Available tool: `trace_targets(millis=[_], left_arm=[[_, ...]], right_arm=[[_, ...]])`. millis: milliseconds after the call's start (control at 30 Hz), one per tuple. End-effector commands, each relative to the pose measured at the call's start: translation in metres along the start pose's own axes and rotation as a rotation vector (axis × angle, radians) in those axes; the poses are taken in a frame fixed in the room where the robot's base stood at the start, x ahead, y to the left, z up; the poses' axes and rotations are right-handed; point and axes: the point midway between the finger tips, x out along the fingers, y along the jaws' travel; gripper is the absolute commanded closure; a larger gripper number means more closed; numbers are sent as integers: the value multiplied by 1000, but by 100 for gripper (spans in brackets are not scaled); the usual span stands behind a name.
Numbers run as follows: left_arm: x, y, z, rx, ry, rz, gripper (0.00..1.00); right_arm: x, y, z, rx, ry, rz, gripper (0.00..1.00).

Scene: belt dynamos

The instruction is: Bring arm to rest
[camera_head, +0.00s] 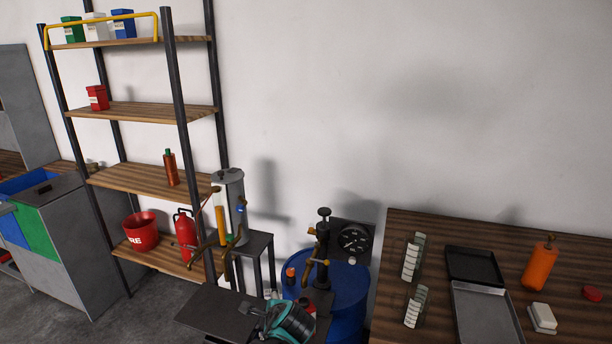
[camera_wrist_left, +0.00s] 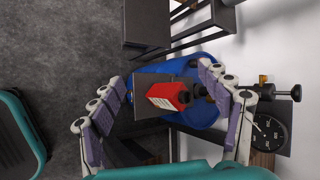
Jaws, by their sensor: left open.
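My left gripper (camera_wrist_left: 163,78) is open in the left wrist view, with its two padded fingers spread wide. Nothing is held between them. Beyond the fingers, a red box-shaped item (camera_wrist_left: 168,96) with a white label shows over a dark plate, apart from both fingers as seen. In the head view, a teal and black part of my left arm (camera_head: 286,321) is low in the middle, by the dark stand and blue drum. The fingertips are not clear there. My right gripper is in neither view.
A blue drum (camera_head: 346,300) stands by a dark gauge (camera_head: 354,238) and a brass-handled dark fitting (camera_head: 321,250). A wooden table (camera_head: 395,255) at right holds trays and an orange bottle (camera_head: 540,265). A shelf rack (camera_head: 140,112) stands at left. A dark bench (camera_head: 215,308) lies beside my arm.

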Motion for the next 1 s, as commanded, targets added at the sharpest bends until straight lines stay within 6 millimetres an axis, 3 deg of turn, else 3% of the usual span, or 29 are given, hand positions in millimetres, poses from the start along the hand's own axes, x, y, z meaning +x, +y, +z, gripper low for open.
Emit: trace_targets(millis=[33,100,400,600,700,1000], left_arm=[[-14,8,21,-110,16,24,23],[-32,20,42,-278,43,60,23],[-104,93,104,-1013,129,215,23],[-134,138,116,-1418,161,303,23],[-142,151,117,-1541,169,332,23],[-146,158,116,-1624,176,351,23]], right_arm=[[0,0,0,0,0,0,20],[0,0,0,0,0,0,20],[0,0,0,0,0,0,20],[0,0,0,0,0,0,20],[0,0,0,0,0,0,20],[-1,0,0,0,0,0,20]])
